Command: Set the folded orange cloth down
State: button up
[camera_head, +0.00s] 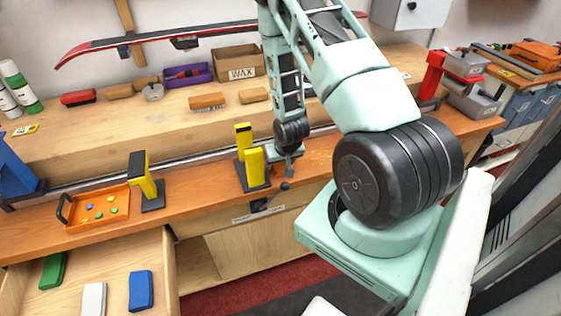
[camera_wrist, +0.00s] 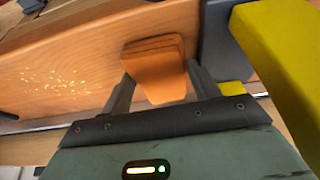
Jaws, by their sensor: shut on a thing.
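The folded orange cloth (camera_wrist: 155,62) is between the two fingers of my gripper (camera_wrist: 162,76) in the wrist view, and the gripper is shut on it. Wood shavings or specks lie on the orange-brown bench top (camera_wrist: 60,75) to the left of the cloth. I cannot tell whether the cloth touches the bench. In the head view my gripper (camera_head: 289,166) is low over the bench's front strip, just right of a yellow and black vise stand. The cloth cannot be made out there.
The yellow stand (camera_head: 254,167) is close to my gripper, and its yellow part (camera_wrist: 278,40) fills the right of the wrist view. Another yellow stand (camera_head: 147,180) and an orange tray (camera_head: 97,207) stand farther left. An open drawer (camera_head: 70,272) holds colored blocks. Bench right of the gripper looks clear.

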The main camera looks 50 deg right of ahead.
jog(key=shift+f, duration=0.2)
jog(key=shift+f, duration=0.15)
jog(key=o, duration=0.8)
